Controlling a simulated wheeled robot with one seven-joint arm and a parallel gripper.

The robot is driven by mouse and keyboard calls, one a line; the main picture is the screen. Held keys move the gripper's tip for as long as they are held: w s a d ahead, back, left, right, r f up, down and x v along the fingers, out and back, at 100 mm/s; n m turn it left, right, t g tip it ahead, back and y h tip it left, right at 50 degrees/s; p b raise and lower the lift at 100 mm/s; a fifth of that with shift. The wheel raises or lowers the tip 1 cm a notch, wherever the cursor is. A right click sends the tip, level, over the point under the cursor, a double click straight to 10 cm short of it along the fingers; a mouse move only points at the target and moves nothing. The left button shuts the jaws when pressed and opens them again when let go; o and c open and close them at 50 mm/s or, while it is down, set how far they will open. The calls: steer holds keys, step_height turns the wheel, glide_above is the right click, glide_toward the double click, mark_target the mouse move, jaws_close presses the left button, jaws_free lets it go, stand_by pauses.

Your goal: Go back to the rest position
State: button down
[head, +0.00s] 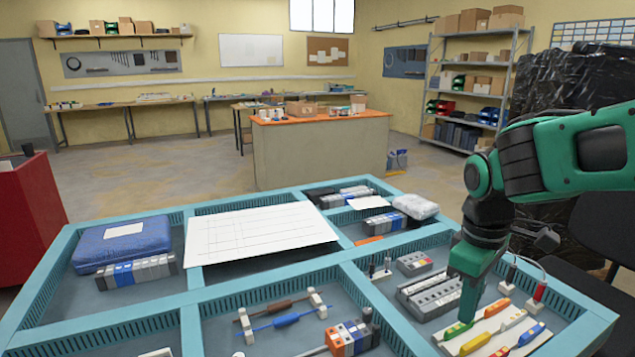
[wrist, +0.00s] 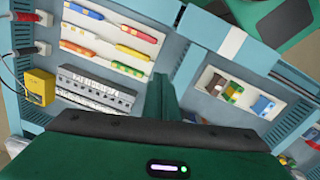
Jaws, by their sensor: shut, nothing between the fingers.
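My gripper (head: 467,312) is green and points down over the front right compartment of the blue tray-like table (head: 345,256). It is shut and empty, with its tip close to several coloured pieces on a white plate (head: 497,330). In the wrist view, my gripper's fingers (wrist: 160,100) stick out between that compartment and its neighbour. I cannot tell whether the tip touches anything.
A white sheet (head: 258,232) and a blue case (head: 122,243) lie further left. An orange-topped workbench (head: 320,150) stands behind. A yellow box (wrist: 38,87) shows in the wrist view.

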steer(key=s+d+f+m, duration=0.2)
steer(key=s+d+m, duration=1.1)
steer(key=s, duration=0.3)
steer(key=shift+s+d+f+m+y, duration=0.3)
steer(key=shift+d+m+y, duration=0.1)
steer(key=shift+m, duration=0.2)
steer(key=shift+w, duration=0.1)
steer(key=shift+w+f, duration=0.25)
steer(key=shift+w, duration=0.35)
steer(key=shift+s, duration=0.15)
